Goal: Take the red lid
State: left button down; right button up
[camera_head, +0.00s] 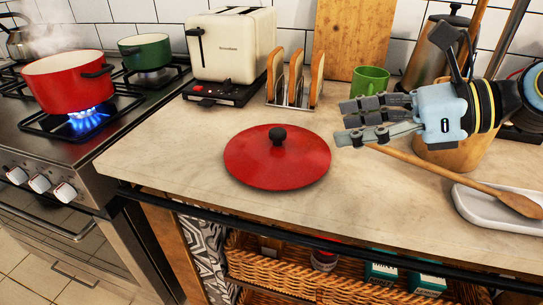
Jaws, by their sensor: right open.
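The red lid (262,165) lies flat on the countertop, its black knob (277,135) pointing up. My right gripper (343,122) comes in from the right and is open and empty. Its fingertips point left, just right of the lid and apart from it in the picture. My left gripper is not in view.
A steaming red pot (65,85) stands over a lit flame on the stove at left. A cream toaster (232,45), a toast rack (292,88) and a green mug (370,79) stand behind the lid. A wooden spoon (515,203) rests at right. The counter before the lid is clear.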

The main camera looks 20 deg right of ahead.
aim_at(282, 132)
jog(key=shift+w+a+f+b, duration=0.1)
jog(key=shift+w+f+b, duration=0.35)
jog(key=shift+f, duration=0.35)
jog(key=x, duration=0.5)
jog(key=shift+r, duration=0.1)
jog(key=w+a, duration=0.3)
jog(key=shift+w+a+f, duration=0.15)
jog(key=shift+a+f, duration=0.1)
jog(key=shift+f, duration=0.1)
jog(key=shift+w+a+f, duration=0.2)
jog(key=shift+a, duration=0.1)
grip_shut()
